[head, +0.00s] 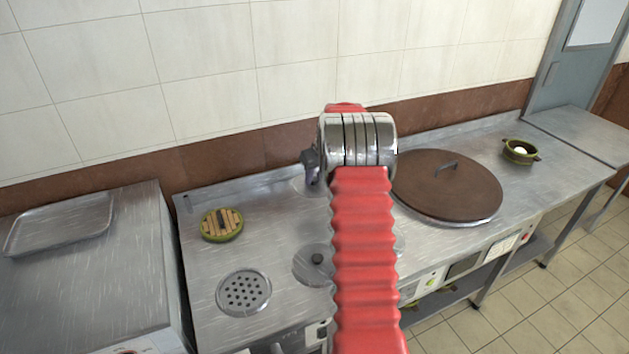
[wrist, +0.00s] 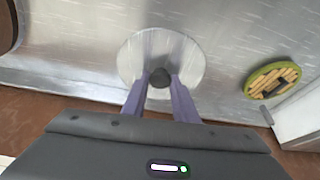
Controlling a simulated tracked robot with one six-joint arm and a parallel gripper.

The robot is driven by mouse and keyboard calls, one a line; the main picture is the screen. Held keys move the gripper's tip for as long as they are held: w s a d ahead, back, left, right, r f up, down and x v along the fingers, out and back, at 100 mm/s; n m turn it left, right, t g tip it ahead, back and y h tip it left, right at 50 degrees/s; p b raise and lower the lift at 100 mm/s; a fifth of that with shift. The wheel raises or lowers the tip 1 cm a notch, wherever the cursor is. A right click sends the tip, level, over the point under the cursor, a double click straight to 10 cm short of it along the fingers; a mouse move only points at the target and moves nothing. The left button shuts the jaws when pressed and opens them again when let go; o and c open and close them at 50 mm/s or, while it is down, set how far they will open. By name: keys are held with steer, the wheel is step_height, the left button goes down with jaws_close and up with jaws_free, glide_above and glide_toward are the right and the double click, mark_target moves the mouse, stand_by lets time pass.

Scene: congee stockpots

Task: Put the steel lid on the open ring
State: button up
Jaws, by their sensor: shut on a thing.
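A round steel lid (wrist: 133,58) with a dark knob (wrist: 160,77) shows in the wrist view. My gripper (wrist: 160,84) is shut on that knob. In the head view my gripper (head: 312,172) is over the back of the counter, with part of this lid (head: 306,186) below it. I cannot tell whether the lid touches the counter. A perforated round opening (head: 243,292), uncovered, lies at the front left; it appears to be the open ring. Another steel lid (head: 308,272) with a dark knob lies right of it, partly hidden by my arm.
A green-rimmed slatted round piece (head: 222,225) sits left of my gripper, also in the wrist view (wrist: 271,79). A large brown lid (head: 450,187) is on the right. A green bowl (head: 519,151) stands beyond it. A steel tray (head: 60,222) lies on the left unit. The wall runs behind.

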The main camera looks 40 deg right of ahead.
stand_by(0.4)
steer(key=a+r+n, duration=0.2)
steer(key=a+r, duration=0.4)
steer(key=a, duration=0.8)
steer(key=a+r+n+y, duration=0.1)
steer(key=a+r, duration=0.5)
steer(key=a, duration=0.9)
steer(key=a+r+n+y, duration=0.1)
steer(key=a+r, duration=0.6)
steer(key=a, duration=0.8)
steer(key=shift+w+n, duration=0.15)
steer(key=shift+n, duration=0.75)
steer(key=shift+s+a, duration=0.1)
steer(key=shift+s, duration=0.1)
